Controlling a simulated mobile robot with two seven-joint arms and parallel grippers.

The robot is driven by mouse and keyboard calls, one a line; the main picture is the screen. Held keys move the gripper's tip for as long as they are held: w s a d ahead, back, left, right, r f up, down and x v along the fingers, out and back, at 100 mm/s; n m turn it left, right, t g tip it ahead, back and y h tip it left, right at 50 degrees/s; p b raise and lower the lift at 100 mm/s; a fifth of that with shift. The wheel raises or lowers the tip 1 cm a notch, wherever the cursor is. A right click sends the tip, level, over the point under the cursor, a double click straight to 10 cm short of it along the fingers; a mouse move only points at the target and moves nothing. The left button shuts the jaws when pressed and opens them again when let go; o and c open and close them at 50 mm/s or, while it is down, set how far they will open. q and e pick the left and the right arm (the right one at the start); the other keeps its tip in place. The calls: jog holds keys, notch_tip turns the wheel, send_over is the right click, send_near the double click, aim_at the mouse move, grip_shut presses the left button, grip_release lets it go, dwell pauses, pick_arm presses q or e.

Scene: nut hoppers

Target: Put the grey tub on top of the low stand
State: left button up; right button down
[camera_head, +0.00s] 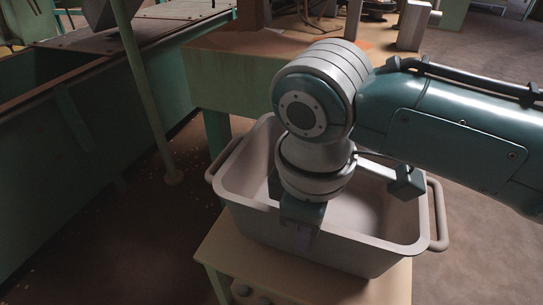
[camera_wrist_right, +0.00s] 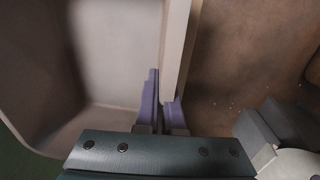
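The grey tub (camera_head: 375,245) is a wide open box with rounded bar handles at its ends, and it looks empty. It is upright over the pale top of the low stand (camera_head: 240,268); I cannot tell whether it rests on it or is just above it. My right gripper (camera_head: 300,222) points down at the tub's near wall. In the right wrist view its purple fingers (camera_wrist_right: 163,103) lie on either side of the tub wall (camera_wrist_right: 176,50), close against it. The arm hides part of the tub's inside and far rim. My left gripper is not in view.
A green table with a brown top (camera_head: 235,48) stands just behind the tub. A long dark green trough (camera_head: 85,120) runs along the left, with a slanting green post (camera_head: 145,90) beside it. Brown floor with scattered specks is open at right and lower left.

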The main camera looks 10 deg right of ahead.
notch_tip(320, 180, down, 2)
jog(key=shift+f+b, duration=0.15)
jog(key=shift+b, duration=0.25)
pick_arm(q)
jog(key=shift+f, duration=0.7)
pick_arm(e)
jog(key=c, duration=1)
grip_release()
jog(key=shift+c, duration=0.2)
